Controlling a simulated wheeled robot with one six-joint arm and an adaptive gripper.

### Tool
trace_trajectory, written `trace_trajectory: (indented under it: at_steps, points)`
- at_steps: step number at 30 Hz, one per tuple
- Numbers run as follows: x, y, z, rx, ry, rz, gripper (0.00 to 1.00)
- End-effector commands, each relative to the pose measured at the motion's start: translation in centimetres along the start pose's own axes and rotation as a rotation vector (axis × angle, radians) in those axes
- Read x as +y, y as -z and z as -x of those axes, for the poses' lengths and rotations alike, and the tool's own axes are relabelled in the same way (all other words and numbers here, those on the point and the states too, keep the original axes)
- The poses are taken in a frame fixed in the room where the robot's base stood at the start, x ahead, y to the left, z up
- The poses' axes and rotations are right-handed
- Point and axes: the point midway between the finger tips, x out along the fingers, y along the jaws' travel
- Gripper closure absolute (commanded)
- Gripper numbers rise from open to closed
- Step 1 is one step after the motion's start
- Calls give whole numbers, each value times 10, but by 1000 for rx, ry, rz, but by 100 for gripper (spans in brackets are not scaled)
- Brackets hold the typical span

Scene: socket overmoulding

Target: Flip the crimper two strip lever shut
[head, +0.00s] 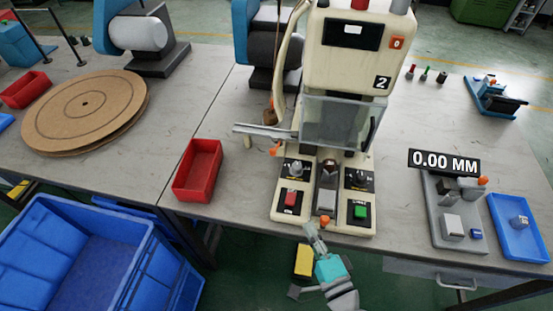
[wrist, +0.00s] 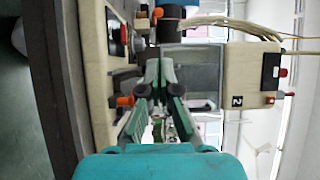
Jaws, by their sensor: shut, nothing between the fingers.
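Crimper two (head: 350,70) is the cream machine marked "2" at the table's front edge; it also shows sideways in the wrist view (wrist: 241,75). I cannot tell for certain which belongs to the strip lever, or whether that lever is open. In the wrist view one orange knob (wrist: 125,101) is beside my fingers and another (wrist: 158,13) is near the top. My gripper (head: 309,227) is shut and empty, just in front of the machine's base; its fingertips (wrist: 160,66) point at the machine.
A clear guard (head: 340,122) hangs over the base, with red (head: 290,200) and green (head: 361,212) buttons below. A red bin (head: 198,170) stands left. A gauge fixture (head: 445,230) and blue tray (head: 515,245) stand right. A blue crate (head: 125,235) is at lower left.

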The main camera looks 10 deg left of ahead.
Motion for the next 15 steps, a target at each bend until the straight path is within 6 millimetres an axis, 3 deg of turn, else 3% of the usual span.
trace_trajectory:
  at_steps: [15]
  points:
    - [-1,0,-79,-1,3,4,100]
